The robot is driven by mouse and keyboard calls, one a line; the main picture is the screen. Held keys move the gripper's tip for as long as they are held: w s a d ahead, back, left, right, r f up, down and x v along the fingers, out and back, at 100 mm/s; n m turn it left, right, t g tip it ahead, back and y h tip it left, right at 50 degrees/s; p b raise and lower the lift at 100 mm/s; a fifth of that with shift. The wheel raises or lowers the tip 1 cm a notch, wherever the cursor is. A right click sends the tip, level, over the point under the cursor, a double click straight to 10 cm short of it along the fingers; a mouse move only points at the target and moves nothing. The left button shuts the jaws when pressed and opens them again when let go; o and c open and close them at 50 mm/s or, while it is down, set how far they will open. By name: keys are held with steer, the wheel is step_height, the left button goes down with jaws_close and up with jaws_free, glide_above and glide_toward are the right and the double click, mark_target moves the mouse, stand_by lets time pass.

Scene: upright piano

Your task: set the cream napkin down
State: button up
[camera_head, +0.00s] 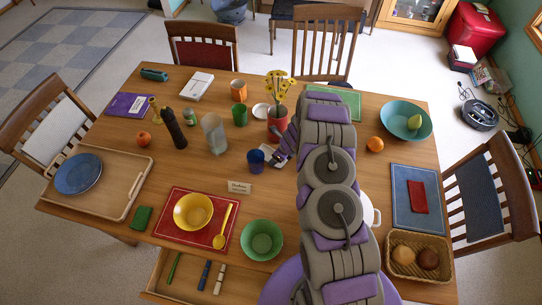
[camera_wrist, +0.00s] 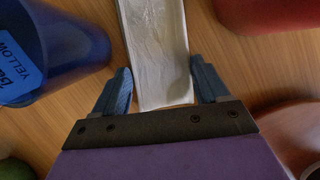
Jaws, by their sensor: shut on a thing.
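The cream napkin (camera_wrist: 157,40) is a pale, flat folded strip running away from me between my fingers in the wrist view. My gripper (camera_wrist: 162,78) has its two blue fingers on either side of the near end and is shut on it. In the head view a pale bit of the napkin (camera_head: 270,155) shows beside my gripper (camera_head: 280,157), low over the middle of the table. I cannot tell whether the napkin touches the wood. My arm hides part of the table right of it.
A blue cup (camera_head: 256,160) with a label stands close on the left, also in the wrist view (camera_wrist: 60,50). A red pot (camera_head: 277,122) with yellow flowers stands just behind. A name card (camera_head: 239,187) and green bowl (camera_head: 262,240) are nearer. Bare wood (camera_head: 280,205) lies between.

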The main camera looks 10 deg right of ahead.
steer(key=shift+c, duration=1.2)
steer(key=shift+r, duration=0.1)
